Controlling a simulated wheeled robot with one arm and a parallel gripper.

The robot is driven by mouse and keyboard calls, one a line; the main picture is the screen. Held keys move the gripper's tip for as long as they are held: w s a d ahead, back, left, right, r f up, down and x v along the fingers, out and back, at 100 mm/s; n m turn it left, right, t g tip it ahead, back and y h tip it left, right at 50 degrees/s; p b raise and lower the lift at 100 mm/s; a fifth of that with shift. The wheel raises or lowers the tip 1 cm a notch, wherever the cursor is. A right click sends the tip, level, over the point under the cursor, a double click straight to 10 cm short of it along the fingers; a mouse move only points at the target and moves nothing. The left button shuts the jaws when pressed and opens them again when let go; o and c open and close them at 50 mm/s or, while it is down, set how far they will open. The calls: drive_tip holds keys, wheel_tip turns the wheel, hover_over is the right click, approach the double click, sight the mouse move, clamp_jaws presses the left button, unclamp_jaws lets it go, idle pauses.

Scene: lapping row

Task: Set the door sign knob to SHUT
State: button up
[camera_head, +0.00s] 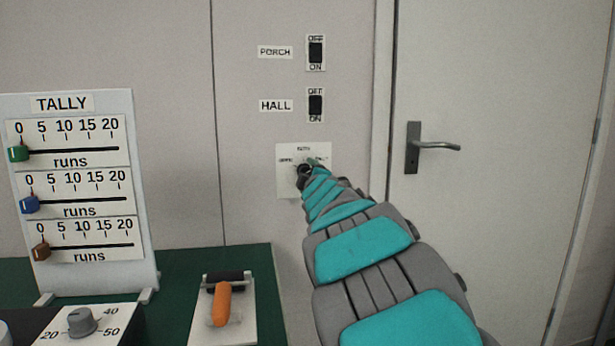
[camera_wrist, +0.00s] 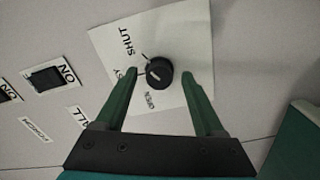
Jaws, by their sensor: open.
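The door sign knob (camera_wrist: 158,72) is small, round and black with a pale mark on its face, on a white plate (camera_wrist: 108,44). The plate reads SHUT and OPEN, with a word ending in SY between them, partly covered by a finger. The mark seems to lie toward that middle word, but I cannot be sure. My gripper (camera_wrist: 160,74) is open, its two green fingers on either side of the knob with gaps showing. In the head view the plate (camera_head: 288,186) is on the wall, and my arm covers part of it and its right label.
Switches marked PORCH (camera_head: 316,52) and HALL (camera_head: 315,104) are above the plate. A door with a lever handle (camera_head: 437,146) is to the right. A TALLY board (camera_head: 66,180) with sliders, a dial (camera_head: 82,322) and an orange-handled lever (camera_head: 221,304) are at the lower left.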

drive_tip(key=s+d, duration=0.1)
drive_tip(key=s, duration=0.6)
drive_tip(key=shift+s+d+b, duration=0.25)
drive_tip(key=shift+s+b, duration=0.05)
drive_tip(key=shift+b, duration=0.1)
drive_tip(key=s+d+f+m+g+h, duration=0.75)
drive_tip(key=s+d+f+m, duration=0.35)
drive_tip(key=s+d+f, duration=0.7)
drive_tip(key=s+a+f+m+g+y, duration=0.1)
drive_tip(key=s+f+g, duration=0.3)
drive_tip(key=s, duration=0.7)
drive_tip(key=s+a+f+m+g+y, duration=0.1)
drive_tip(key=s+f+g, duration=0.3)
drive_tip(key=s, duration=0.7)
drive_tip(key=s+a+f+m+g+y, duration=0.1)
drive_tip(key=s+f+m+g+y, duration=0.1)
drive_tip(key=s+f, duration=0.4)
drive_tip(key=s+m+g, duration=0.1)
drive_tip(key=s+g, duration=0.1)
drive_tip(key=s, duration=0.3)
drive_tip(key=shift+s+a+f, duration=0.35)
drive_tip(key=shift+f, duration=0.05)
